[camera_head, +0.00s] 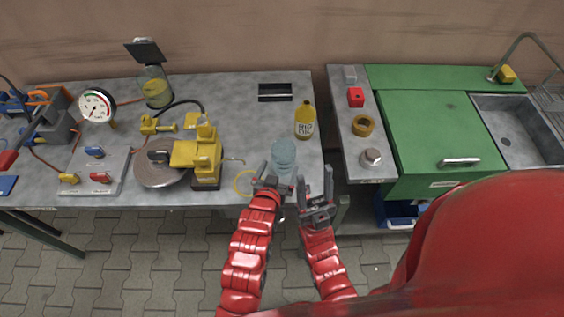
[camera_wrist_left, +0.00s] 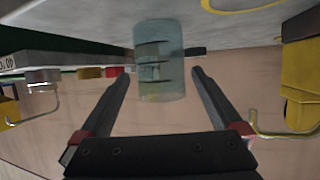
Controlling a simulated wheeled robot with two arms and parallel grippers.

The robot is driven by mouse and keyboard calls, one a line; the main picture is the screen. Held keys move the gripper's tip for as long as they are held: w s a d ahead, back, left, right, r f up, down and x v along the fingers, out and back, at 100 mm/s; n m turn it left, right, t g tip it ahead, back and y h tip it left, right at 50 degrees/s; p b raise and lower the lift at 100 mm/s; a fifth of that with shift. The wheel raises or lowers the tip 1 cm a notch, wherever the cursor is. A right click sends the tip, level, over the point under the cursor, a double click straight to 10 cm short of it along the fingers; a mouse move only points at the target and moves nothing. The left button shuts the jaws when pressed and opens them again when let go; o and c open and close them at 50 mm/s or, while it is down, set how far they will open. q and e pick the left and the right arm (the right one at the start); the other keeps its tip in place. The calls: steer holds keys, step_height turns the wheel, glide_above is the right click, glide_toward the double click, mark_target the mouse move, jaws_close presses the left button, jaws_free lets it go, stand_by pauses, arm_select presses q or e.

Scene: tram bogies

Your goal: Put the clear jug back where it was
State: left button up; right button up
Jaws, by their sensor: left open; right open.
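The clear jug (camera_head: 284,155) is a bluish see-through vessel with dark marks, standing upright near the front right of the grey workbench. My left gripper (camera_head: 272,182) is open at the bench's front edge, just in front of the jug. In the left wrist view, which is upside down, the jug (camera_wrist_left: 160,62) shows between the two fingers (camera_wrist_left: 163,75); I cannot tell whether they touch it. My right gripper (camera_head: 317,190) is open and empty, to the right of the left one, near the bench's front right corner.
A yellow bottle (camera_head: 305,122) stands behind the jug to the right. A yellow ring outline (camera_head: 243,183) lies left of the jug, beside a yellow clamp device (camera_head: 205,160). A gap separates the workbench (camera_head: 235,100) from the green cabinet (camera_head: 440,135) with its sink.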

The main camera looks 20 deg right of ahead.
arm_select(q)
steer(key=v, duration=0.6)
steer(key=shift+b, duration=0.4)
steer(key=shift+s, duration=0.15)
